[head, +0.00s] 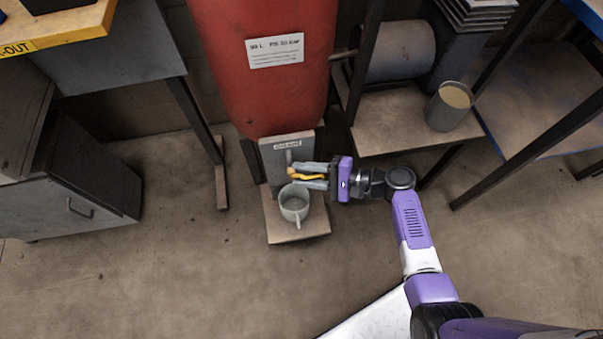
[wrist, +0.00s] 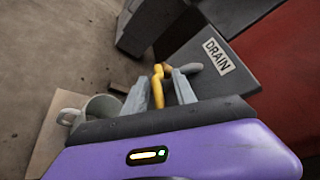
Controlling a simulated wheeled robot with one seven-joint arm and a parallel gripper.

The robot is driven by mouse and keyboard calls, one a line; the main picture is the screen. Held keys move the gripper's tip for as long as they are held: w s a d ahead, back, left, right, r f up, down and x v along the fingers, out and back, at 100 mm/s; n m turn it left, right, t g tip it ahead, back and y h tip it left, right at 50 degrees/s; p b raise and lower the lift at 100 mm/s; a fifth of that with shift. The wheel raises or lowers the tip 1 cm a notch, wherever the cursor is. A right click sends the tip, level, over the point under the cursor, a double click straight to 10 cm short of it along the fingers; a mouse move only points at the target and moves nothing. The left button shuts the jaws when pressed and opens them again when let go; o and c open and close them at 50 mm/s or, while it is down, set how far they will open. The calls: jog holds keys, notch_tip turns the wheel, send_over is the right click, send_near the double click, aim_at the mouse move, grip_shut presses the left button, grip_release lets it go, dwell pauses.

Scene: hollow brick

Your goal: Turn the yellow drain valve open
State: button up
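The yellow drain valve handle (head: 299,175) is at the grey panel (head: 270,152) marked DRAIN, below the red tank. In the wrist view the yellow handle (wrist: 157,88) lies lengthwise between my fingers, beside the DRAIN label (wrist: 217,56). My gripper (head: 296,177) reaches in from the right, with one finger on each side of the handle. The fingers (wrist: 160,82) stand apart and gaps show beside the handle, so the gripper looks open around it. Whether a finger touches the handle is hard to tell. The handle's pivot is partly hidden.
A grey-green mug (head: 293,205) stands on a board (head: 322,222) below the valve, close to my lower finger. The red tank (head: 265,95) rises behind. A shelf with a can (head: 449,107) is to the right.

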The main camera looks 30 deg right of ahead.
jog(key=shift+w+a+f, duration=0.1)
jog(key=shift+w+a, duration=0.15)
grip_shut()
jog(key=shift+s, duration=0.1)
dwell(1.2)
